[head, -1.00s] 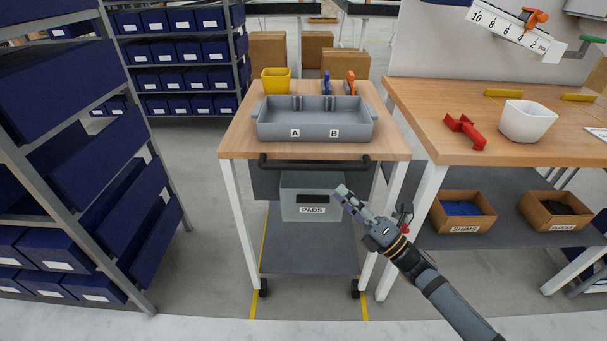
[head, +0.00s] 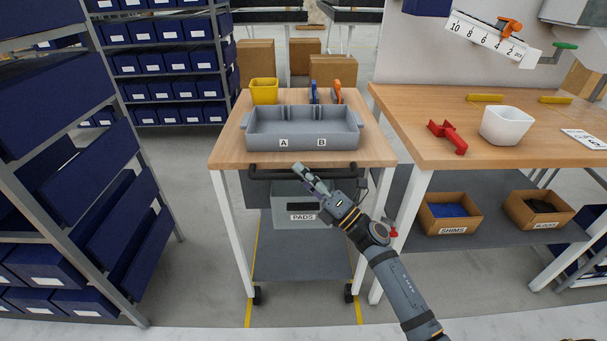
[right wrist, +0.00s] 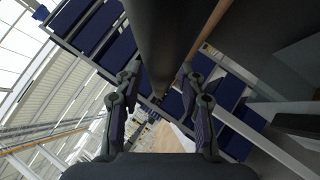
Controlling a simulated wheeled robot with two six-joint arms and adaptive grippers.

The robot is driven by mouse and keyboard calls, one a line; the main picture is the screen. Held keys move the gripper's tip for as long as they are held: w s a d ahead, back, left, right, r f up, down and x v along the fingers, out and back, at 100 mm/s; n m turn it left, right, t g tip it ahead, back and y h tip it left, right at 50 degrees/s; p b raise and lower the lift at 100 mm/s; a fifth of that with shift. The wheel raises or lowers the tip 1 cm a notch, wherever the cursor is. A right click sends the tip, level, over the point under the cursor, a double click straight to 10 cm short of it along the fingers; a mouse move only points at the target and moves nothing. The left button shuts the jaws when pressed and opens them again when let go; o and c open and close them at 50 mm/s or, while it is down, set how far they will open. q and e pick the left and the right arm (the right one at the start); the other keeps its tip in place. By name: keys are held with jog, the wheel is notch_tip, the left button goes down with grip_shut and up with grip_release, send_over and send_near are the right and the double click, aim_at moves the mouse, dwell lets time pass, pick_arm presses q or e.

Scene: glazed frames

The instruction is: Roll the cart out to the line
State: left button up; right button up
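The cart (head: 225,152) has a wooden top, white legs, a grey lower shelf and casters. A dark handle bar (head: 268,174) runs along its near edge. In the right wrist view the bar (right wrist: 165,45) looms large and dark between the fingers. My right gripper (head: 304,172) is at the middle of the handle in the head view. In the right wrist view the gripper (right wrist: 163,105) has its fingers spread to either side of the bar, with gaps visible; contact cannot be told. Yellow floor lines (head: 249,312) run by the cart's legs. My left gripper is out of view.
The cart carries a grey A/B tray (head: 300,145), a yellow bin (head: 263,92) and a PADS box (head: 295,208). A workbench (head: 440,150) stands close on the right, blue-bin shelving (head: 130,200) on the left. Cardboard boxes (head: 254,62) stand behind.

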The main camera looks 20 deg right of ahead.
grip_shut()
jog(key=shift+f, duration=0.1)
dwell(0.4)
